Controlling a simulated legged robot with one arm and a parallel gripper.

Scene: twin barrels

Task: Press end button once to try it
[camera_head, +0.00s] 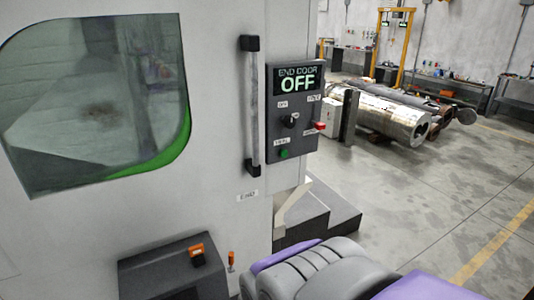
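A dark control panel (293,113) is fixed to the grey machine wall, and its display reads "END DOOR OFF". Below the display are a black knob (291,121), a red button (319,127) on the right edge and a green button (283,154) at lower left. Their small labels are too blurred to read surely. I cannot make out my gripper's fingertips.
A vertical door handle (251,106) stands just left of the panel. A window (95,100) fills the upper left. A dark box (172,271) with an orange-topped switch (196,253) is below. Metal cylinders (385,117) lie at the back right; the floor (420,190) before them is open.

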